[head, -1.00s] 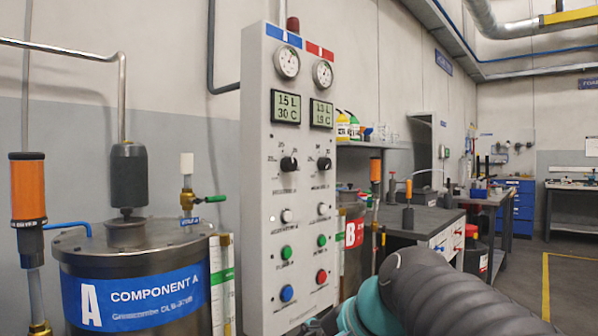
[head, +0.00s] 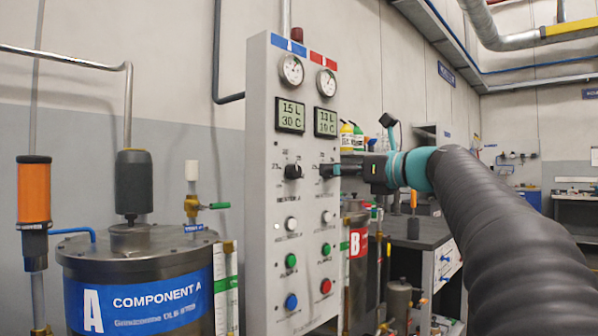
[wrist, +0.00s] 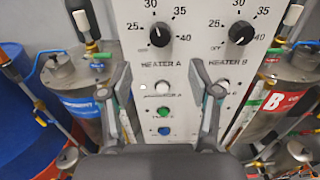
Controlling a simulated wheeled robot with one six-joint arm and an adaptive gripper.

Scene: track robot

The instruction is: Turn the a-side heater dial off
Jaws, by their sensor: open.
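The a-side heater dial (head: 292,171) is a black knob on the grey control panel (head: 263,150), under the blue-marked column. In the wrist view the HEATER A dial (wrist: 160,34) has its white mark pointing up and slightly left, near the 30 side, not at OFF. The HEATER B dial (wrist: 241,32) is to its right, its mark seeming to point lower left, toward OFF. My gripper (wrist: 161,66) is open and empty, its fingers spread below the HEATER A dial in the picture. In the head view my gripper (head: 335,170) overlaps the b-side dial; the exact gap to the panel is unclear.
Below the dials are white, green, blue and red buttons, including a green one (head: 291,260). The component A tank (head: 140,290) stands left of the panel, the B tank (head: 358,242) right. A dark workbench (head: 425,232) stands behind my arm.

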